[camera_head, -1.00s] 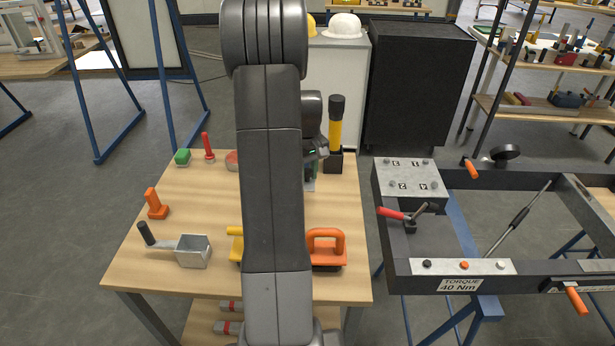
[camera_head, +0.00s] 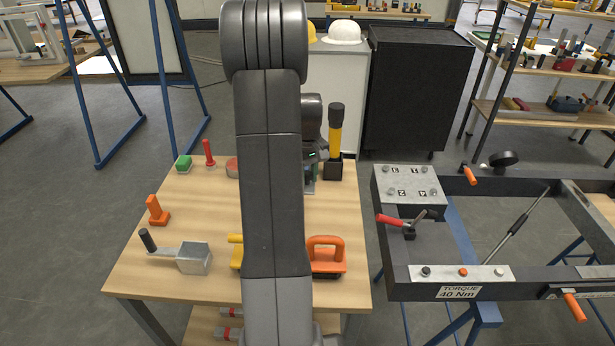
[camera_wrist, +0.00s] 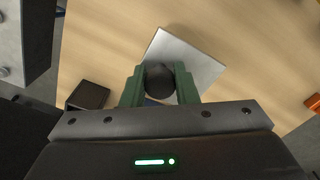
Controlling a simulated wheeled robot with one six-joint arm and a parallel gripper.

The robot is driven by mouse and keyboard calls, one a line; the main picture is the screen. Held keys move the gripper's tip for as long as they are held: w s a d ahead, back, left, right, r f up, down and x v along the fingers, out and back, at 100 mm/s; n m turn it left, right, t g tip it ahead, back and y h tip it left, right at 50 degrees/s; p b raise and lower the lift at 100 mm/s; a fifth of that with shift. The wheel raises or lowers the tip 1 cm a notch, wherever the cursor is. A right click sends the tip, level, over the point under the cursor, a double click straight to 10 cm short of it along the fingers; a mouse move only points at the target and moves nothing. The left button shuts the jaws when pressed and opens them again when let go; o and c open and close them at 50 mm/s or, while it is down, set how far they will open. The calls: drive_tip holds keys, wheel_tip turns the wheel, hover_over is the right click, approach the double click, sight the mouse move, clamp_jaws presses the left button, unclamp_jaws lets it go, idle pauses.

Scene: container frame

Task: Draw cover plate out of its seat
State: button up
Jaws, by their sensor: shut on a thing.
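A flat silver-grey plate (camera_wrist: 190,60) lies beneath my gripper in the wrist view, apparently the cover plate, over the wooden table. My gripper (camera_wrist: 160,82) has its green fingers shut on a round black knob (camera_wrist: 159,80) in front of the plate. The fingers and knob hide part of the plate, and I cannot tell whether it sits in a seat or is clear of the table. In the head view, my arm hides most of this spot; only a sliver of the plate (camera_head: 311,187) shows beside it.
A black holder with a yellow-handled tool (camera_head: 334,135) stands close right of my gripper. An orange-handled tool (camera_head: 325,255) and a metal box with a crank (camera_head: 193,258) are on the table (camera_head: 200,215). A dark frame (camera_head: 400,285) with a numbered plate (camera_head: 408,185) stands right.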

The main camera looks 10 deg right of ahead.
drive_tip(key=shift+r+p, duration=1.05)
drive_tip(key=shift+r, duration=0.65)
